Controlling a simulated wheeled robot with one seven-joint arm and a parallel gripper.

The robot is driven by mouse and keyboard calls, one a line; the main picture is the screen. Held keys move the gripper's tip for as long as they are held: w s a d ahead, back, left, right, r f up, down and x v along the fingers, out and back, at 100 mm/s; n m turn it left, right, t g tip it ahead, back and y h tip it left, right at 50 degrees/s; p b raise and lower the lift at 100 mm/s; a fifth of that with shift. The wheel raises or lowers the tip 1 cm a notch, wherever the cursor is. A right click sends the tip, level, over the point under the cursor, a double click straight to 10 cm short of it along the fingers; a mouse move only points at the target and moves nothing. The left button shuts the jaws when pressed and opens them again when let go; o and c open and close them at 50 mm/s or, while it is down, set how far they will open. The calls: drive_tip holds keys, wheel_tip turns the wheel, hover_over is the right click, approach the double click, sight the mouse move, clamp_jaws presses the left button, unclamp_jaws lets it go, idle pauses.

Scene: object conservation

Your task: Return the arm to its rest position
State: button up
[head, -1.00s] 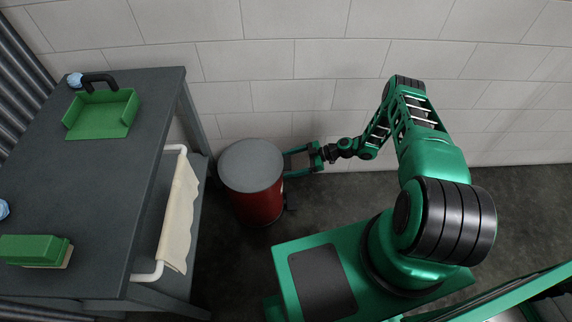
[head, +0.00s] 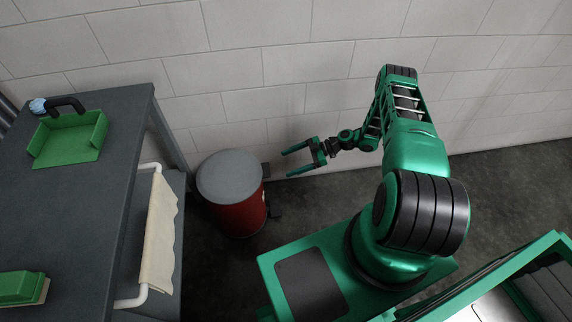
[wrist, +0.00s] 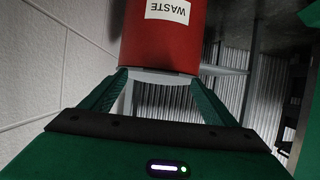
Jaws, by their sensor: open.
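My arm (head: 415,150) is green and black and reaches left toward the wall in the head view. My gripper (head: 287,163) is open and empty, with its two green fingers spread. It is just right of the red waste bin (head: 240,215), and a gap shows between the fingertips and the bin. The bin has a closed grey lid. In the wrist view the gripper (wrist: 160,88) shows both fingers apart, with the red bin (wrist: 160,45) and its WASTE label beyond them.
A dark table (head: 85,210) stands at the left, holding a green tray (head: 70,140) and a green brush-like block (head: 20,288). A cream towel (head: 160,235) hangs on its white rail. The block wall (head: 300,60) is close behind my arm. Dark floor (head: 500,180) is open at the right.

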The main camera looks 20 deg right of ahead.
idle(0.4)
drive_tip(key=s+d+r+m+g+h, duration=0.1)
drive_tip(key=s+d+r+m+h, duration=0.2)
drive_tip(key=r, duration=0.9)
drive_tip(key=d+r+m+g+h, duration=0.1)
drive_tip(key=d+r+m+h, duration=0.3)
drive_tip(key=r, duration=0.8)
drive_tip(key=s+d+r+m+g+h, duration=0.15)
drive_tip(key=d+r, duration=0.35)
drive_tip(key=r, duration=0.7)
drive_tip(key=s+r+m+h, duration=0.3)
drive_tip(key=s+r+m, duration=0.4)
drive_tip(key=s+r, duration=0.7)
drive_tip(key=s+a+r+m, duration=0.1)
drive_tip(key=s+m, duration=0.2)
drive_tip(key=s, duration=0.6)
drive_tip(key=s+a+r+m+h, duration=0.1)
drive_tip(key=s+r+m, duration=0.1)
drive_tip(key=s, duration=0.7)
drive_tip(key=shift+a+r+m, duration=0.25)
drive_tip(key=shift+m, duration=0.4)
